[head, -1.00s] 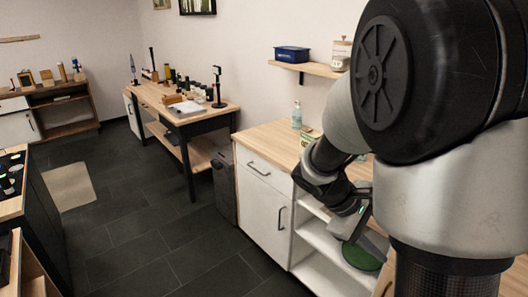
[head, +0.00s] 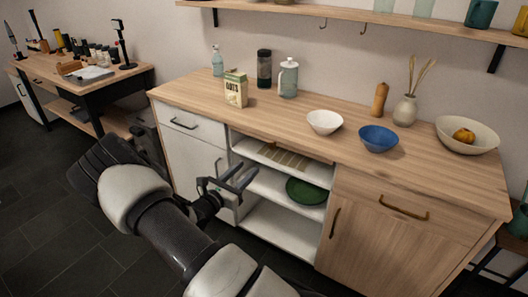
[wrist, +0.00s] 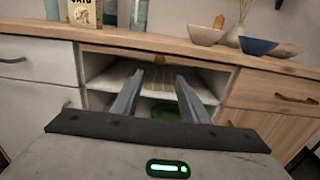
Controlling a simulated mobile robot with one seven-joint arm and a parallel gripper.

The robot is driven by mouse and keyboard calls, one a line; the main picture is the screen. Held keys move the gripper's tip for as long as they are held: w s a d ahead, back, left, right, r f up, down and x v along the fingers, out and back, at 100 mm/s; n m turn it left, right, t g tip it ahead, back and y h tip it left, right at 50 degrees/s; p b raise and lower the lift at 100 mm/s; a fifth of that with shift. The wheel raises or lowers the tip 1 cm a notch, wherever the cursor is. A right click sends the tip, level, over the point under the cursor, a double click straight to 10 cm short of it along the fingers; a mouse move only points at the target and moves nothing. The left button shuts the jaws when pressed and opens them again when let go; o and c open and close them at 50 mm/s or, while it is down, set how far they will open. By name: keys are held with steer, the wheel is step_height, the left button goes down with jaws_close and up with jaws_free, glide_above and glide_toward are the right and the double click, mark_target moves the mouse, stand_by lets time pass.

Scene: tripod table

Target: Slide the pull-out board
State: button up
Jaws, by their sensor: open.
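The pull-out board (wrist: 115,51) shows in the wrist view as a thin wooden strip just under the countertop, above the open shelves. A small brass-coloured knob (wrist: 159,58) sits at the middle of its front edge. The board's edge looks close to flush with the cabinet front. My gripper (wrist: 159,75) is open and empty, its two fingers pointing at the open bay, with the knob above and between the fingertips in the picture. In the head view my gripper (head: 244,172) is in front of the shelves; the board is hard to make out there.
A slatted mat (head: 283,155) lies on the upper shelf and a green plate (head: 306,190) below it. A white drawer and door (head: 191,126) flank the bay on the left, a wooden cabinet (head: 385,235) on the right. The countertop (head: 280,112) holds bowls, bottles and an oats box (head: 236,90).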

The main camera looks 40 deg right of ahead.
mark_target(271, 146)
steer(key=b+x, duration=0.2)
steer(key=x, duration=1.2)
steer(key=shift+w+d, duration=0.1)
steer(key=shift+d, duration=0.25)
jaws_close()
